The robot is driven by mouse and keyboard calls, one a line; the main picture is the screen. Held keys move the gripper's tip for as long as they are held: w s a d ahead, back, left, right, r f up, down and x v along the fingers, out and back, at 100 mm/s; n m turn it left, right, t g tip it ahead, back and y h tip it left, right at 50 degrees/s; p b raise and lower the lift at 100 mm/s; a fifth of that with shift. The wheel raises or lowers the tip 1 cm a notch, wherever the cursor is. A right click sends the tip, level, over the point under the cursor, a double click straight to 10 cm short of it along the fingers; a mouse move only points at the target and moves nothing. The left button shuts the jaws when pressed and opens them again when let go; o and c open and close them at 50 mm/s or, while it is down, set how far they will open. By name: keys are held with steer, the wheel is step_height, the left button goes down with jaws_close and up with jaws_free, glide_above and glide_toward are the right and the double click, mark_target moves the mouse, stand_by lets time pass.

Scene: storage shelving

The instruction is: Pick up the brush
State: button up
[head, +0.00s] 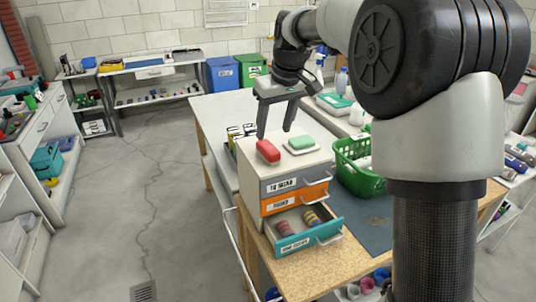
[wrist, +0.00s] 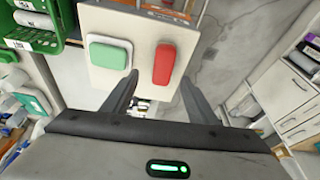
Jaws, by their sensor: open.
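No object is plainly recognisable as a brush. Two small block-like items lie on top of a small drawer cabinet (head: 293,168): a red block (head: 268,151) and a green block (head: 300,142) on a white base. Either could be the brush; I cannot tell which. My gripper (head: 275,134) is open and empty, pointing down above the cabinet top. In the wrist view the red block (wrist: 164,64) shows between and just beyond my fingertips (wrist: 159,77). The green block (wrist: 108,55) is to the left there, by the left finger.
The cabinet's teal bottom drawer (head: 308,237) is pulled out, with rolls inside. A green basket (head: 358,165) stands right of the cabinet on the workbench (head: 305,275). Small boxes (head: 240,133) stand behind it. Blue (head: 222,74) and green (head: 252,68) bins are farther back. The left floor is clear.

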mark_target(268, 147)
steer(key=shift+a+b+x, duration=0.2)
steer(key=shift+b+x, duration=0.2)
steer(key=shift+x, duration=3.1)
steer(key=shift+s, duration=0.25)
steer(key=c, duration=1.2)
steer(key=shift+o, duration=0.2)
step_height(268, 147, up, 10)
steer(key=p, duration=0.1)
steer(key=shift+p, duration=0.4)
steer(key=o, duration=0.5)
steer(key=shift+r, duration=0.1)
steer(key=c, duration=0.4)
steer(key=shift+o, duration=0.2)
